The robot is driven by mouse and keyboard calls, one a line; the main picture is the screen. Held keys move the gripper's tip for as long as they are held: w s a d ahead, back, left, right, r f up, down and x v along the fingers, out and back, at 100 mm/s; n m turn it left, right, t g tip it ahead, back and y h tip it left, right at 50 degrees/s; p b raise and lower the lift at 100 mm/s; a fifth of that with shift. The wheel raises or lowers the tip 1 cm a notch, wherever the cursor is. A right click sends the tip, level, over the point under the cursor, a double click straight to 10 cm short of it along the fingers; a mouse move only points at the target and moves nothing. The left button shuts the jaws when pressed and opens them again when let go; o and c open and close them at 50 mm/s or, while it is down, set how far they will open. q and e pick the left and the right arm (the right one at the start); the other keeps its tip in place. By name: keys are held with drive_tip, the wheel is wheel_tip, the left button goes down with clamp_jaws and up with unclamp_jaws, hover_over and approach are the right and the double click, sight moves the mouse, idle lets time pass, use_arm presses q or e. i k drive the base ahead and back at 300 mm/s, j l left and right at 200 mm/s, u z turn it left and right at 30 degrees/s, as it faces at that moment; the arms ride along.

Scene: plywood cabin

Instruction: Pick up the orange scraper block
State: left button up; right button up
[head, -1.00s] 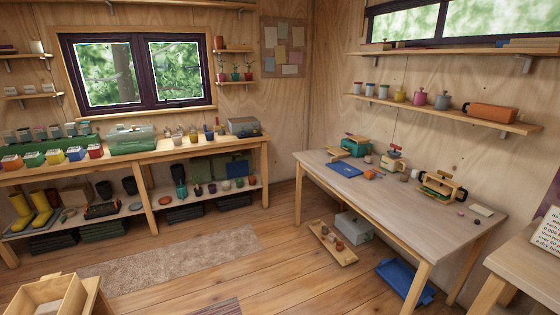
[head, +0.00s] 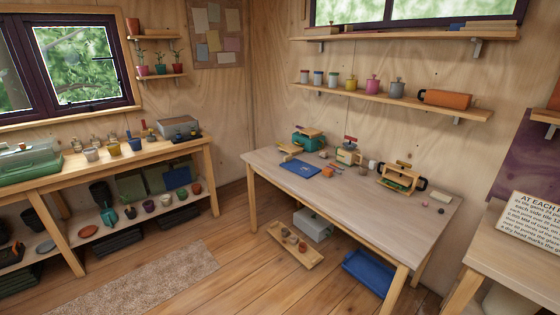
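A small orange block (head: 327,172) lies on the wooden table (head: 345,205), just right of a blue mat (head: 300,168). It is too small to make out its details, so I cannot be sure that it is the scraper block. Neither of my grippers is in view.
A press-like device (head: 400,178) and a green box (head: 307,140) stand on the table. A larger orange roll (head: 445,99) lies on the wall shelf. Beneath the table are a wooden tray (head: 294,243) and a blue tray (head: 372,270). Bare floor lies before the table.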

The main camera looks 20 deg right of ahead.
sight(327, 173)
drive_tip(key=i, duration=0.8)
drive_tip(key=i+z, duration=0.2)
drive_tip(key=i, duration=0.2)
drive_tip(key=i+j+z, duration=0.2)
drive_tip(key=i, duration=0.25)
drive_tip(key=i+j+z, duration=0.15)
drive_tip(key=i+z, duration=0.3)
drive_tip(key=i+j+z, duration=0.2)
drive_tip(key=z, duration=0.2)
drive_tip(key=i+j+z, duration=0.25)
drive_tip(key=j+z, duration=0.2)
drive_tip(key=i+j+z, duration=0.2)
drive_tip(key=j+z, duration=0.2)
drive_tip(key=i+j+z, duration=0.15)
drive_tip(key=j, duration=0.25)
drive_tip(key=i+j+z, duration=0.2)
drive_tip(key=j, duration=0.2)
drive_tip(key=k, duration=0.1)
